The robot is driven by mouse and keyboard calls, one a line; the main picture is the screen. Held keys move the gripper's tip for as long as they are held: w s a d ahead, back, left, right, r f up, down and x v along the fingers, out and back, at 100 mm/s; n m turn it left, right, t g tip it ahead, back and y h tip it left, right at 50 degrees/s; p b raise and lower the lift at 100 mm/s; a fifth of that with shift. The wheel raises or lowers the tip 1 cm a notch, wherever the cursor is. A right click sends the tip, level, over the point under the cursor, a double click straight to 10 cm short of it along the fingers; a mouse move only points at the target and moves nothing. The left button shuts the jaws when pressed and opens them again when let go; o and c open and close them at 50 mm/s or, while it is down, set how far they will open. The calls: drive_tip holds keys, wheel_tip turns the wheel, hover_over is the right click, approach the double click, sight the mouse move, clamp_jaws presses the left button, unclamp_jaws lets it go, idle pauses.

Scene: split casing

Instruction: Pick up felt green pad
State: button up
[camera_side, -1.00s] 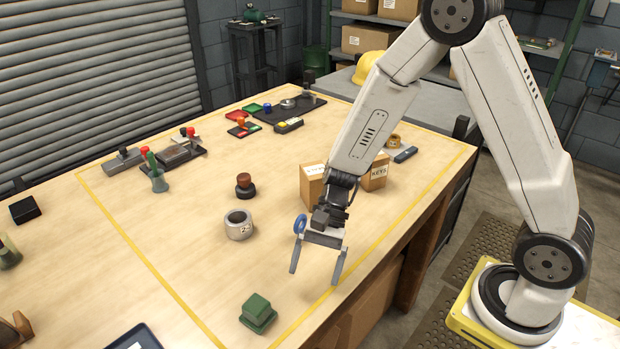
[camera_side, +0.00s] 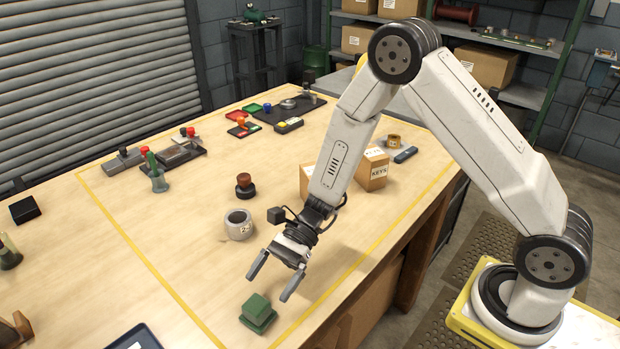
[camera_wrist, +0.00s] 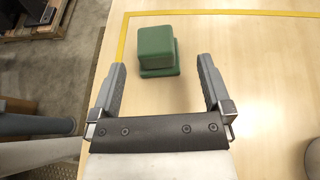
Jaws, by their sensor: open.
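The felt green pad (camera_side: 257,312) sits on the wooden table near its front edge, inside the yellow line. It looks like a green block on a wider green base. It also shows in the wrist view (camera_wrist: 156,52), ahead of and between the finger directions. My gripper (camera_side: 269,282) is open and empty. It is above the table, a little up and to the right of the pad in the side view, and apart from it. In the wrist view my gripper (camera_wrist: 162,68) has its two fingers spread wider than the pad.
A grey ring-shaped part (camera_side: 239,224) and a dark red-brown knob (camera_side: 245,186) stand further back. Cardboard boxes (camera_side: 372,170) stand behind my arm. A dark blue tray (camera_side: 135,338) is at the bottom left. The table around the pad is clear.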

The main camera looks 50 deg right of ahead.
sight(263, 297)
drive_tip(key=shift+a+f, duration=0.1)
drive_tip(key=shift+a, duration=0.1)
drive_tip(key=shift+s+x, duration=0.15)
drive_tip(key=shift+x, duration=1.1)
drive_tip(key=shift+s+x, duration=0.1)
drive_tip(key=shift+x, duration=1.2)
drive_tip(key=shift+d+f, duration=0.1)
clamp_jaws()
